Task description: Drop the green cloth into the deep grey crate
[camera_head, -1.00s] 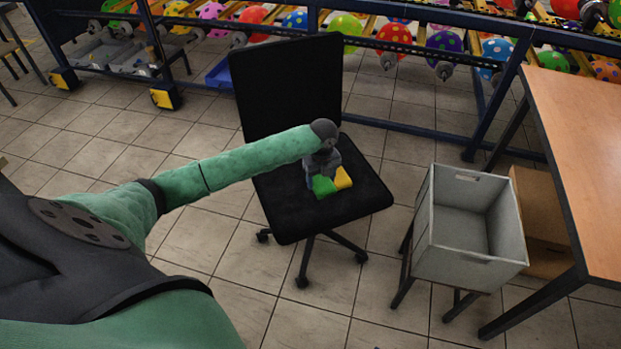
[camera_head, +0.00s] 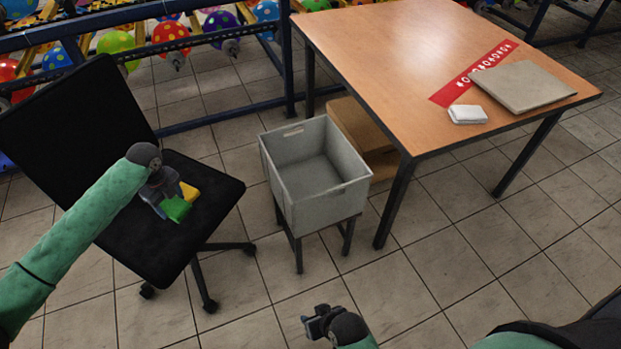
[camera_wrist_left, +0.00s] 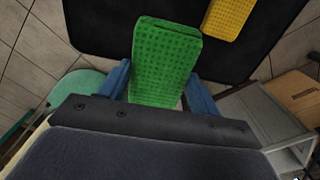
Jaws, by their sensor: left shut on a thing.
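The green cloth (camera_head: 175,208) is over the seat of the black office chair (camera_head: 212,190). My left gripper (camera_head: 163,200) is shut on the green cloth. In the left wrist view the green cloth (camera_wrist_left: 165,65) stands between the two blue fingers; I cannot tell whether it touches the seat. A yellow cloth (camera_head: 189,192) lies beside it on the seat. The deep grey crate (camera_head: 345,196) stands on a dark stand to the right of the chair, and its visible inside is empty. My right gripper (camera_head: 318,320) is low at the bottom of the head view, its fingers too small to judge.
A wooden table (camera_head: 400,60) stands right of the crate, with a grey flat panel (camera_head: 523,86), a white block (camera_head: 467,114) and a red patterned strip (camera_head: 455,88). A cardboard box (camera_head: 362,135) sits behind the crate. Balloon racks line the back.

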